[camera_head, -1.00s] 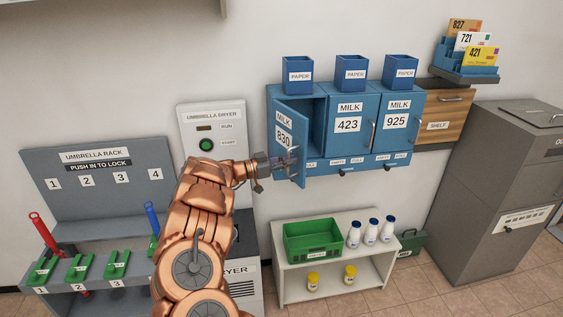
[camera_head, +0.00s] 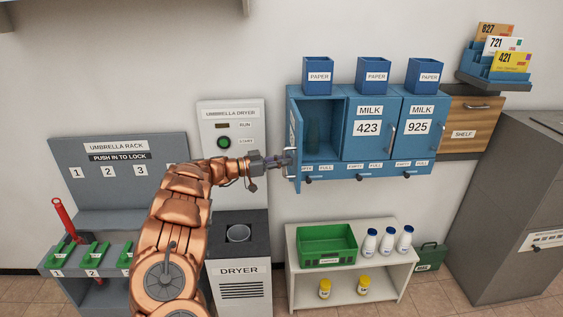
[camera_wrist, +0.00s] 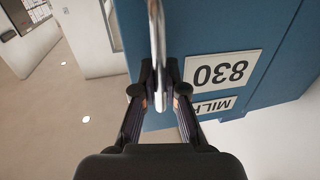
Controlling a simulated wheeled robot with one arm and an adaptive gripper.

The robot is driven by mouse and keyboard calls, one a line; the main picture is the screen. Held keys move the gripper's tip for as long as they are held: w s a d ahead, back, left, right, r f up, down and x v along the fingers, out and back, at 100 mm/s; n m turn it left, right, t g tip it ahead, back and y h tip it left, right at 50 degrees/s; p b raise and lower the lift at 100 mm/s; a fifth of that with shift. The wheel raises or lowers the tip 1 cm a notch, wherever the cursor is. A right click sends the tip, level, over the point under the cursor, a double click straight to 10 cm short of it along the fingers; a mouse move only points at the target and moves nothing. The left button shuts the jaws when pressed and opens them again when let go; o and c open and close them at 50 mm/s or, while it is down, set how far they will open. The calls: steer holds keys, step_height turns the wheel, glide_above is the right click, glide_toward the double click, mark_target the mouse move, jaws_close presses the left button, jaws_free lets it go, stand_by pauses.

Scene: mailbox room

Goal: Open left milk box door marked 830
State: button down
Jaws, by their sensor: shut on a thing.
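The left milk box door (camera_head: 294,138) stands swung wide open, seen nearly edge-on in the head view. Its blue face with the 830 and MILK labels (camera_wrist: 216,75) shows upside down in the wrist view. My gripper (camera_head: 288,160) is at the door's outer side. In the wrist view my gripper (camera_wrist: 160,98) is shut on the door's metal handle (camera_wrist: 157,40), with a finger on each side of it.
Milk doors 423 (camera_head: 368,127) and 925 (camera_head: 421,127) are shut. Blue paper bins (camera_head: 318,78) stand on top. The umbrella dryer panel (camera_head: 232,135) is on the wall close behind my gripper. A white shelf (camera_head: 295,262) with a green crate (camera_head: 326,243) and bottles stands below.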

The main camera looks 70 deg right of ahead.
steer(key=shift+w+r, duration=0.15)
steer(key=c, duration=1.2)
jaws_free()
steer(key=v, duration=1.1)
steer(key=shift+w+a, duration=0.3)
